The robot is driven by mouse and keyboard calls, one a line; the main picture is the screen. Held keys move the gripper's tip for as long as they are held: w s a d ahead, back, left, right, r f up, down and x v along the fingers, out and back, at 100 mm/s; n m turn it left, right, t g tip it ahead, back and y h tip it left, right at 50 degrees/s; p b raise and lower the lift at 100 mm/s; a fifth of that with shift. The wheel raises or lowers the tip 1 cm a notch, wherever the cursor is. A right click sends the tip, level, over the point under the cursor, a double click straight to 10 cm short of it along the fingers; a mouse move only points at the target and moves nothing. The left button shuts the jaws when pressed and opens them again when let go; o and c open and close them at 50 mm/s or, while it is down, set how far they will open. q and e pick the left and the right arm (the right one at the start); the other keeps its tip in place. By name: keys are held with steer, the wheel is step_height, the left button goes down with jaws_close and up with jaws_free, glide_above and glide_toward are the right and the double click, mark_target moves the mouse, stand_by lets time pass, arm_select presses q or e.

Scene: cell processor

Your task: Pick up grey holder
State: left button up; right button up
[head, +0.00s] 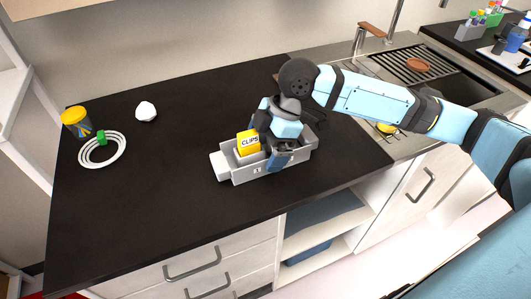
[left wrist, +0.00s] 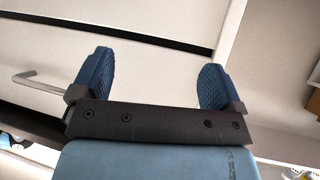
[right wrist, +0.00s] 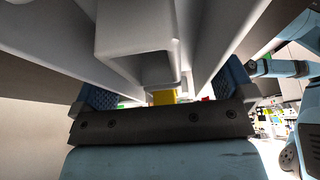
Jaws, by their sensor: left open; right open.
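The grey holder (head: 238,176) stands on the black counter in the middle of the head view, with a yellow CLIPS box (head: 248,143) in it. My right gripper (head: 279,158) points down at the holder's right half, with one blue finger in front of its near wall. In the right wrist view, the fingers of the right gripper (right wrist: 168,88) are spread, and the grey holder's walls (right wrist: 140,60) fill the space above and between them. Firm contact cannot be told. My left gripper (left wrist: 155,78) is open and empty, seen only in the left wrist view.
A sink (head: 405,75) with a drying rack lies to the right.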

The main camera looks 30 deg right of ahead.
steer(key=c, duration=0.7)
steer(key=shift+o, duration=0.2)
steer(key=shift+r, duration=0.2)
step_height(320, 180, up, 20)
steer(key=p, duration=0.4)
steer(key=shift+f, duration=0.15)
